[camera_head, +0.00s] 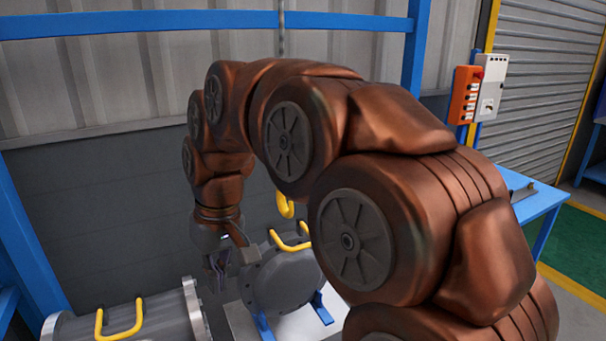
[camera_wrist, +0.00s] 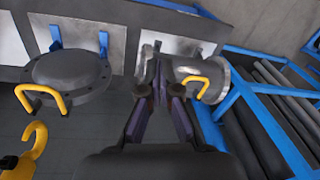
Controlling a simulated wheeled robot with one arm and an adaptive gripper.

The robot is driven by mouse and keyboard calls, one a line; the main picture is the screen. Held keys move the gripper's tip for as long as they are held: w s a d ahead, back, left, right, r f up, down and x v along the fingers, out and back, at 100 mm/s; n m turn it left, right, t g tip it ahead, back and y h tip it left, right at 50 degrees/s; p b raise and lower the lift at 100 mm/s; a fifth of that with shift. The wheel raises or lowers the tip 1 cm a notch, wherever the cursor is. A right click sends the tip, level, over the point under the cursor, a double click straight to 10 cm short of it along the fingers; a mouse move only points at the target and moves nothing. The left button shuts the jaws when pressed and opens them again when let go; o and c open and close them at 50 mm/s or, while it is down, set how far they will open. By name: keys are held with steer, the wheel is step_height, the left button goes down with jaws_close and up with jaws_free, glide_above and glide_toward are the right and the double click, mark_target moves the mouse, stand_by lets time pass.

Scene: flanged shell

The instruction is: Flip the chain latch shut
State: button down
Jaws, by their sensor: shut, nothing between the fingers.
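A yellow hook (camera_head: 285,206) hangs below a chain (camera_head: 281,35) in the head view, partly hidden behind my copper arm. In the wrist view the yellow hook (camera_wrist: 36,150) shows at the lower left, with a dark part at its left. I cannot make out a latch or whether it is open. My gripper (camera_head: 219,284) points down, left of and below the hook in the head view. In the wrist view my gripper (camera_wrist: 158,72) is shut and empty, its fingertips in front of the flanged shell (camera_wrist: 217,84). The gripper and hook are apart.
A round grey cover (camera_head: 285,280) with a yellow handle stands on blue supports. The grey flanged shell (camera_head: 165,322), also with a yellow handle, lies at the lower left. A blue frame (camera_head: 35,250) is at the left. An orange control box (camera_head: 464,95) is at the right.

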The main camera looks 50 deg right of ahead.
steer(key=w+d+r+m+t, duration=0.2)
steer(key=w+d+r, duration=0.75)
steer(key=d, duration=0.45)
steer(key=s+d+r+m+t, duration=0.1)
steer(key=d+r, duration=0.2)
steer(key=d, duration=0.6)
steer(key=s+d+r+m+t+h+p, duration=0.1)
steer(key=d+r, duration=0.3)
steer(key=d, duration=0.6)
steer(key=shift+d+r+t+h, duration=0.25)
steer(key=shift+t+h, duration=0.05)
steer(key=shift+f, duration=0.1)
